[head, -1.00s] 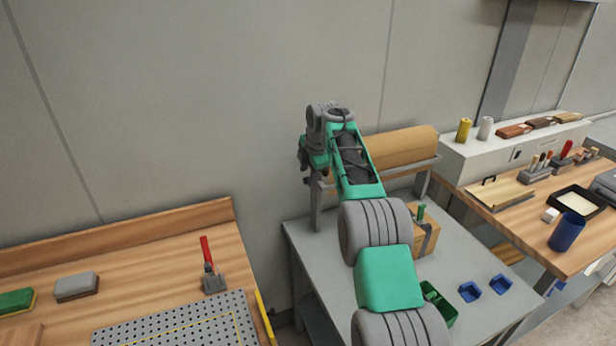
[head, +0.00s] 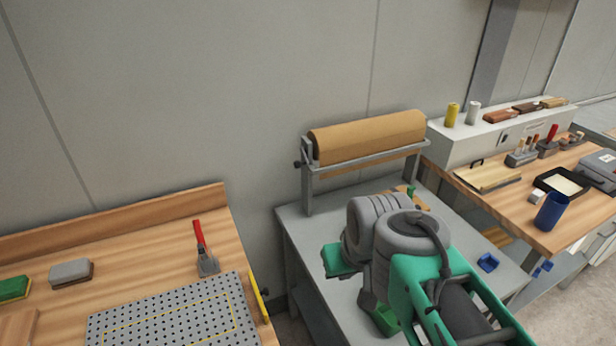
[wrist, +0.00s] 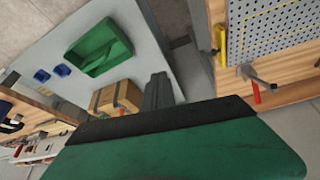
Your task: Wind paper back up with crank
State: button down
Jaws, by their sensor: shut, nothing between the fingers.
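The brown paper roll (head: 370,136) lies across a grey stand (head: 309,190) at the back of the grey table. A narrow brown strip of paper shows below the stand's crossbar. A small dark crank (head: 297,164) shows at the stand's left end; its exact angle is too small to tell. My gripper (wrist: 158,80) is shut and empty in the wrist view, pointing down over the table. In the head view my folded arm is in front of the stand, apart from roll and crank, and my fingertips cannot be made out.
The grey table (head: 300,235) carries a green bin (wrist: 100,48), blue cups (wrist: 60,70) and a cardboard box (wrist: 112,98). My arm hides much of it in the head view. A wooden bench with a pegboard (head: 175,315) and red-handled scraper (head: 203,247) is at left. Another bench (head: 510,205) is at right.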

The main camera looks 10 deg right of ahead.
aim_at(325, 140)
jog(key=z, duration=0.55)
jog(key=k, duration=1.2)
jog(key=u, duration=0.2)
jog(key=i, duration=0.65)
jog(key=u, duration=1)
jog(key=i, duration=0.75)
jog(key=z, duration=0.1)
